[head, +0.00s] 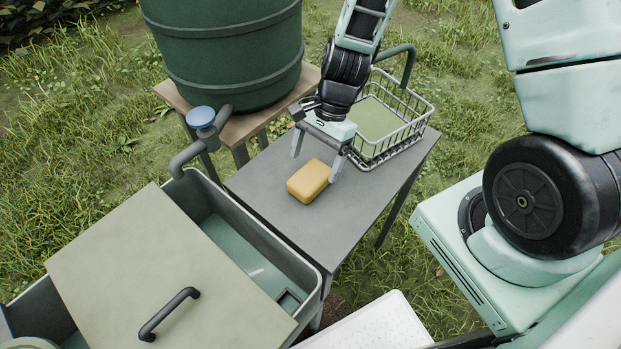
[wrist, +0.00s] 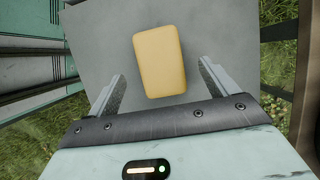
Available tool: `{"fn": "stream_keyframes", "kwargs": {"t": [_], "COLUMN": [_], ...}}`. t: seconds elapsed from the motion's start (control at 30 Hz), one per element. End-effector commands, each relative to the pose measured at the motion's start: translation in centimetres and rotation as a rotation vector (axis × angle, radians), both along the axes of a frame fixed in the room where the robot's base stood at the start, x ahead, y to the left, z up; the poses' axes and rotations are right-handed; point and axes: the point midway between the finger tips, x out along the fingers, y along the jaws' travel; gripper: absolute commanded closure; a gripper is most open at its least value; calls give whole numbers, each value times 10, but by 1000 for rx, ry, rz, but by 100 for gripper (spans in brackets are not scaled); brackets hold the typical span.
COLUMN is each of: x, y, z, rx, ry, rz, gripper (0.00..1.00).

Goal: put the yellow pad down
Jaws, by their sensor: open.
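The yellow pad (head: 309,181) is a rounded yellow-orange block. It lies on the grey side table (head: 352,215), between the basin and the wire basket. My gripper (head: 314,166) is just behind and above it in the head view, with its fingers spread wide. In the wrist view the pad (wrist: 159,60) lies ahead of the open fingers (wrist: 160,84), roughly centred between them. A gap shows between the pad and each finger. Nothing is held.
A wire basket (head: 410,115) with a green bottom stands at the table's back right. A basin (head: 290,255) with a flat lid (head: 130,265) and black handle is at left. A blue-topped tap (head: 201,117) and green barrel (head: 230,50) stand behind. The table's front is clear.

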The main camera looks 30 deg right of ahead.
Motion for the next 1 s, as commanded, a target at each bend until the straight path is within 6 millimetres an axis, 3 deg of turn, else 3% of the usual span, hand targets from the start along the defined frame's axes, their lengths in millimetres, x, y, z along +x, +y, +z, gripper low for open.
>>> {"fn": "stream_keyframes", "kwargs": {"t": [0.5,1.0], "x": [-7,-7], "y": [15,16], "z": [-47,-50], "rx": [1,0], "ry": [1,0], "rz": [1,1], "gripper": [15,15]}}
